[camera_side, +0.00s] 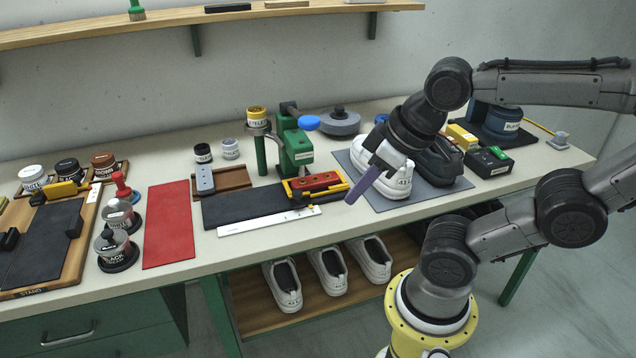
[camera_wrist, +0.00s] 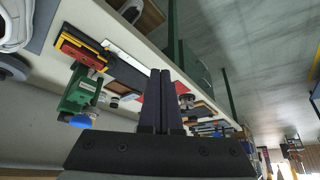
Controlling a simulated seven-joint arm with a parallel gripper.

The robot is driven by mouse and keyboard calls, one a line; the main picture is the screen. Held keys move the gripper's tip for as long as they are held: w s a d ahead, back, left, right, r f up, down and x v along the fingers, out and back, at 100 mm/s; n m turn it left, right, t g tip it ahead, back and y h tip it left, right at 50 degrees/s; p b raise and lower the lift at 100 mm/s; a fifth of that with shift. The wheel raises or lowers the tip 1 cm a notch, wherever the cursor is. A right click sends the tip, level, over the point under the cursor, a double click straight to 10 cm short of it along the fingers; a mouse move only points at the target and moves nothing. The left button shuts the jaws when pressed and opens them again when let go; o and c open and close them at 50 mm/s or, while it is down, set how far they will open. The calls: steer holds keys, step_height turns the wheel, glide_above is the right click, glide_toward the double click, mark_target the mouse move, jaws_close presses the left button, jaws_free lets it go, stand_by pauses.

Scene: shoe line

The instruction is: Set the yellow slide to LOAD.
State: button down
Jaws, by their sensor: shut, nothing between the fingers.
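The yellow slide (camera_side: 337,192) carries a red block and sits at the front foot of the green press (camera_side: 294,150), at the right end of a dark mat. It also shows in the wrist view (camera_wrist: 72,51), at the upper left beside the green press (camera_wrist: 80,92). No LOAD mark is readable in either view. My gripper (camera_side: 350,200) is shut and empty, pointing down and left, above the bench's front edge to the right of the slide and apart from it. Its closed fingers also show in the wrist view (camera_wrist: 160,75).
A white strip (camera_side: 250,226) lies in front of the dark mat (camera_side: 235,209). A red mat (camera_side: 168,225) lies left. A blue knob (camera_side: 309,122) tops the press. Free room lies above the bench front.

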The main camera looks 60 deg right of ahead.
steer(key=c, duration=1.2)
jaws_free()
steer(key=shift+o, duration=1.3)
steer(key=shift+m, duration=0.7)
steer(key=o, duration=0.3)
steer(key=w+d+r+m, duration=0.1)
steer(key=m, duration=0.1)
steer(key=w+d+r+m+h, duration=0.1)
steer(key=m, duration=0.2)
steer(key=w+r+m, duration=0.1)
steer(key=m, duration=0.1)
steer(key=shift+w+d+r+m+g+h, duration=0.2)
steer(key=shift+d+m+g+h, duration=0.1)
steer(key=shift+d+m, duration=0.1)
steer(key=m+g+h, duration=0.3)
steer(key=m+g, duration=0.2)
steer(key=m, duration=0.4)
glide_above(297, 192)
steer(key=a, duration=0.6)
step_height(297, 192, down, 7)
steer(key=x, duration=1.3)
steer(key=shift+d+f, duration=0.2)
